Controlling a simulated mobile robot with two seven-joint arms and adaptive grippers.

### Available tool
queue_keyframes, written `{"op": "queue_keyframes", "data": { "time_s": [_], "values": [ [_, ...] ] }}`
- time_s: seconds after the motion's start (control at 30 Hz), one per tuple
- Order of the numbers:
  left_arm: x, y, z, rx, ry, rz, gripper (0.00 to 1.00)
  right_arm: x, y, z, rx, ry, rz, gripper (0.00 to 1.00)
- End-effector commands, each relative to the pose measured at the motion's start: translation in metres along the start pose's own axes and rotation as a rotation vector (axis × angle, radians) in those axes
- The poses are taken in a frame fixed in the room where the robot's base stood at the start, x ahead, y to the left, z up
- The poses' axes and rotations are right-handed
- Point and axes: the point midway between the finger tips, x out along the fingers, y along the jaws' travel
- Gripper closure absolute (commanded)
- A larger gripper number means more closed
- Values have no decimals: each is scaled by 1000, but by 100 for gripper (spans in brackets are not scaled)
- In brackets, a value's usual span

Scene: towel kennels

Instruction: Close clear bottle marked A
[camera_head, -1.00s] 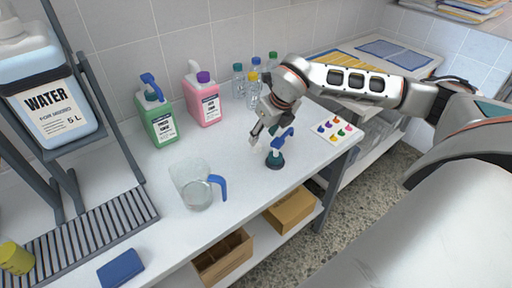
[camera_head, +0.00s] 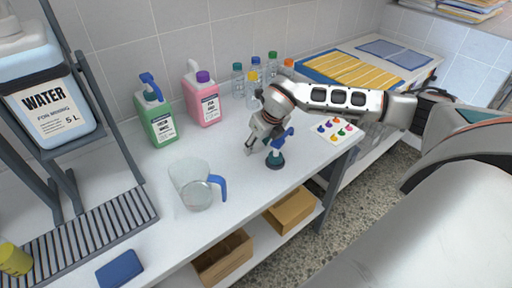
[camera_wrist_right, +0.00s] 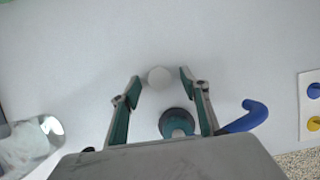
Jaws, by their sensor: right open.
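Several small clear bottles (camera_head: 252,92) with coloured caps stand at the back wall; I cannot read a mark A on any of them. My right gripper (camera_head: 257,148) is low over the white bench, in front of these bottles. In the right wrist view its two fingers (camera_wrist_right: 160,85) are apart, with a small white round piece (camera_wrist_right: 160,78) between the tips, on or just above the bench; I cannot tell if they touch it. A teal round piece with a blue spout (camera_head: 277,155) stands beside the gripper. My left gripper is not in view.
A clear jug with a blue handle (camera_head: 195,188) stands left of the gripper. Green (camera_head: 158,118) and pink (camera_head: 205,103) jugs stand behind. A card with coloured spots (camera_head: 334,130) lies to the right. The bench's front edge is close.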

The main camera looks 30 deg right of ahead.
Motion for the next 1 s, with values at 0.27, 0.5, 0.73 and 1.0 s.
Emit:
{"op": "queue_keyframes", "data": {
  "time_s": [0.27, 0.5, 0.73, 1.0],
  "values": [
    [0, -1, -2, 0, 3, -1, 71, 0, 0, 0, 0, 0, 0, 55],
    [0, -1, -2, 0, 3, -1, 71, 0, 0, 0, 0, 0, 0, 81],
    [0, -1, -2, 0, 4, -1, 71, -1, 0, 0, 0, 0, 0, 81],
    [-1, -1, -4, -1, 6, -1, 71, -12, 0, 5, 0, -2, -1, 81]
  ]
}}
